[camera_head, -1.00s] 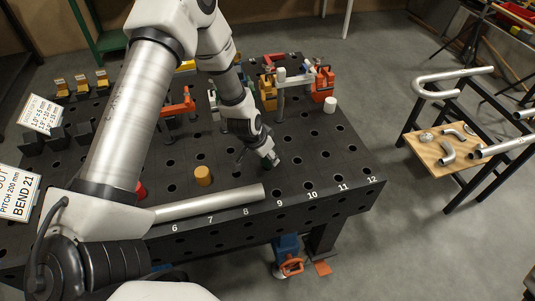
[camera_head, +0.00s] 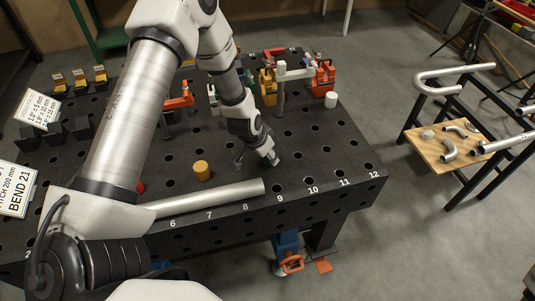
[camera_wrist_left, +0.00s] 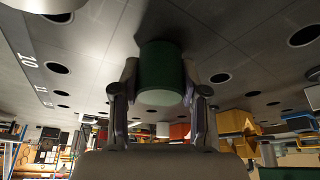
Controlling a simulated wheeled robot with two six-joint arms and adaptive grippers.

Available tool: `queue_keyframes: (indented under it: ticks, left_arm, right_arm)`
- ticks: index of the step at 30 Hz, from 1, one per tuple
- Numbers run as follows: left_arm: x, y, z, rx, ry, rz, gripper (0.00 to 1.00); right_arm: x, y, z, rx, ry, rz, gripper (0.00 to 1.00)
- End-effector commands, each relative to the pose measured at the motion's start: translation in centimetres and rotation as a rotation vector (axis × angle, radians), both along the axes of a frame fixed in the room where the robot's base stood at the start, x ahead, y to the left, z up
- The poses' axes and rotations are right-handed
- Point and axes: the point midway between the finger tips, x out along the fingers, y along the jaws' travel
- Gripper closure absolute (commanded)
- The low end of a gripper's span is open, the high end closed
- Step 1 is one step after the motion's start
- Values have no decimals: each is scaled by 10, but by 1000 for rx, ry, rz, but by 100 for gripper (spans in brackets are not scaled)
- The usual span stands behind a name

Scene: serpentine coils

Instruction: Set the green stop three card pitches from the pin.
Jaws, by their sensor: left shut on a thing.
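My left gripper (camera_head: 271,157) is low over the black holed table (camera_head: 300,156), inward from the edge numbers 8 and 9. In the left wrist view, its two fingers (camera_wrist_left: 160,90) are shut on the green stop (camera_wrist_left: 160,72), a short dark green cylinder with a paler end face. The stop is hidden in the head view, and I cannot tell whether it touches the table. A yellow cylinder (camera_head: 202,171) stands to the left of the gripper, and a red one (camera_head: 140,187) shows partly behind my arm. I cannot tell which piece is the pin. My right gripper is out of view.
A steel tube (camera_head: 210,198) lies along the numbered front edge. A card (camera_head: 16,190) reads "PITCH 200 mm, BEND 21". Orange clamps (camera_head: 322,75) and a white cylinder (camera_head: 331,99) stand at the back. The table right of the gripper is clear.

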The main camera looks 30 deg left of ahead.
Motion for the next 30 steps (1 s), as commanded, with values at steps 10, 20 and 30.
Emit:
queue_keyframes:
  ticks: [10, 20, 30]
  left_arm:
    - [0, 0, -3, 0, 1, 0, 42]
    - [0, 0, -3, 0, 1, 0, 27]
    - [-15, 4, 38, -2, -3, 5, 27]
  right_arm:
    - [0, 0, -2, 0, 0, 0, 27]
    - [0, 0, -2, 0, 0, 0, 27]
    - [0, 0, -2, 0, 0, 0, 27]
